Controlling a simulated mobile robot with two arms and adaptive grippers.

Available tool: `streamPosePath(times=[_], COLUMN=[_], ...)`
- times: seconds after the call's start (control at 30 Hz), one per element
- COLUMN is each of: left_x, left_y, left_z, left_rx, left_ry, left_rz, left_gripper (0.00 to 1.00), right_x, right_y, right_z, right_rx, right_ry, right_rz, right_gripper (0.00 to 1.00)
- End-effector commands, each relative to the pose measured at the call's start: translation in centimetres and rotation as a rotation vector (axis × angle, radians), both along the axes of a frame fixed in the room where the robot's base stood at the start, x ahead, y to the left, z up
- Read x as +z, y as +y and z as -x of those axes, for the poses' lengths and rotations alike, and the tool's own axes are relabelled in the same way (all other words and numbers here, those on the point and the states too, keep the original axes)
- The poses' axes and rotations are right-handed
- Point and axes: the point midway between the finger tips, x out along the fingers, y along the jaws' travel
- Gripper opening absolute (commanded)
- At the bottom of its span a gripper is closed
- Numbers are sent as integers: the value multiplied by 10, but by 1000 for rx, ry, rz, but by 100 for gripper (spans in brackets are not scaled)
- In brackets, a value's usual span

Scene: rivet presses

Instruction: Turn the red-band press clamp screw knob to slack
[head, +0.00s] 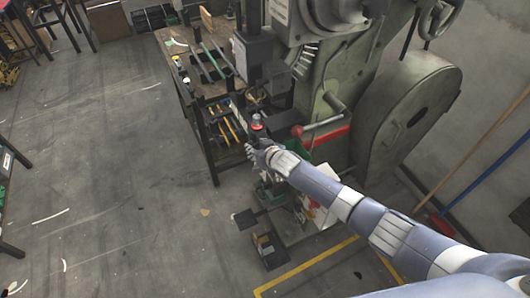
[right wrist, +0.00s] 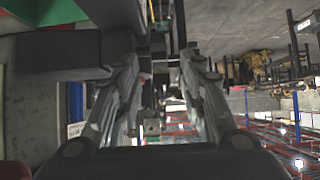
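A small press part with a red band (head: 257,126) and a grey top shows in the head view, at the front of the big green press. My right gripper (head: 254,147) is just below it in the picture; I cannot tell whether they touch. In the right wrist view the two fingers of the gripper (right wrist: 161,68) stand apart with a gap between them, and nothing is clearly held. A dark block (right wrist: 60,52) is beside the left finger there. The knob's turning position is too small to tell. My left gripper is not in view.
The large green press (head: 345,100) stands behind my right arm, with a red-ball lever (head: 298,131) close to the gripper. A workbench (head: 178,62) with tools is at the left of the press. Yellow floor tape (head: 305,268) lies in front. The floor at left is mostly clear.

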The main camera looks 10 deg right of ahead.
Motion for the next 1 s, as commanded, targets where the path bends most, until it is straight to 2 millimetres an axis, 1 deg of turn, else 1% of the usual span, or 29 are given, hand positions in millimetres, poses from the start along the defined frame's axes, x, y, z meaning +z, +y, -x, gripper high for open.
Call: streamPosePath(times=[0.3,0.5,0.7,1.0], left_x=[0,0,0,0], left_y=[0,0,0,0], left_z=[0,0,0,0], left_rx=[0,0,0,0], left_ry=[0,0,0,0], left_rz=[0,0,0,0], left_gripper=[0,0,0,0], right_x=[21,33,39,39], right_y=[-10,-15,-17,-17], right_z=[29,44,52,52], right_rx=[2,1,1,1], right_ry=[-1,-1,-1,-1], right_rz=[1,2,2,2], right_gripper=[38,38,38,38])
